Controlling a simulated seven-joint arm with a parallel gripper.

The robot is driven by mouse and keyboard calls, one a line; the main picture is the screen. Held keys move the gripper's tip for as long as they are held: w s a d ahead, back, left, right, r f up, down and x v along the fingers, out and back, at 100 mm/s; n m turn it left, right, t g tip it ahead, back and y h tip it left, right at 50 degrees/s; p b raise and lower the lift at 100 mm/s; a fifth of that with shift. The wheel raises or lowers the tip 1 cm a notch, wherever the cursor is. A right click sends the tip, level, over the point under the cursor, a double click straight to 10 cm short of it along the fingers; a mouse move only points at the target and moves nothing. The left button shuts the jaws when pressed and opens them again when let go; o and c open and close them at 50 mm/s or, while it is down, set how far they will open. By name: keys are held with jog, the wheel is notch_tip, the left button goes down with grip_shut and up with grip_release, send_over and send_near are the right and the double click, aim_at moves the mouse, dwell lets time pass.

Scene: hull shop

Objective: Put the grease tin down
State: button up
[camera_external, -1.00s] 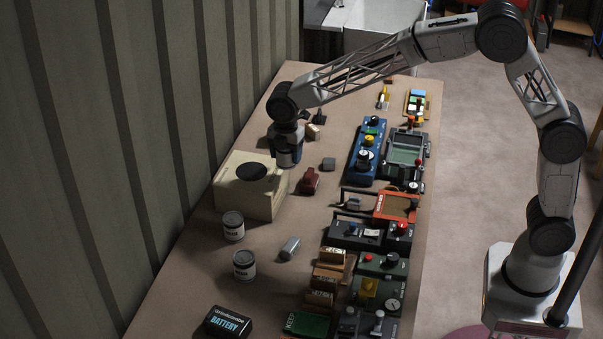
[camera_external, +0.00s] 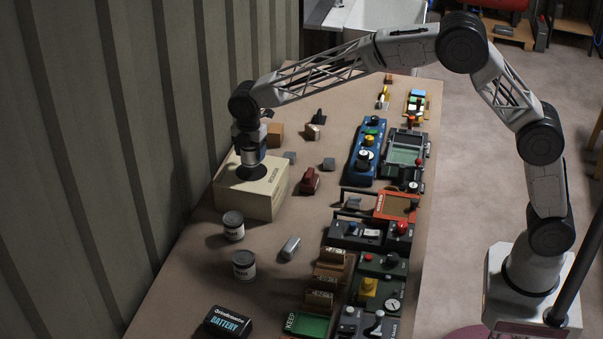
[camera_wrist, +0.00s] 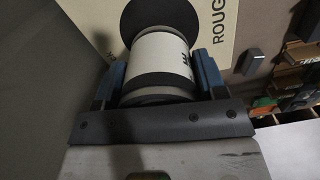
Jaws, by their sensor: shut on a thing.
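My gripper (camera_external: 249,150) is shut on the grease tin (camera_external: 252,157), a white-labelled can with dark bands, held upright over the cream box (camera_external: 265,198). In the wrist view the tin (camera_wrist: 162,58) sits between my blue fingers, and part of its label lettering shows. A black round disc (camera_external: 250,173) lies on the box top under the tin, and it also shows beyond the tin in the wrist view (camera_wrist: 150,14). I cannot tell whether the tin touches the disc or hangs just above it.
Two similar tins (camera_external: 233,226) (camera_external: 244,265) stand in front of the box. A red object (camera_external: 310,180) and small grey blocks lie to its right. Control boxes, such as the blue one (camera_external: 366,152), line the table's right side. The corrugated wall (camera_external: 130,130) is close on the left.

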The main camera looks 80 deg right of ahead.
aim_at(253, 161)
jog(key=shift+f, duration=0.1)
dwell(0.3)
jog(key=shift+f, duration=1.6)
jog(key=shift+f, duration=0.2)
jog(key=o, duration=1.1)
jog(key=shift+r, duration=0.1)
notch_tip(253, 161, up, 11)
jog(key=shift+r, duration=0.55)
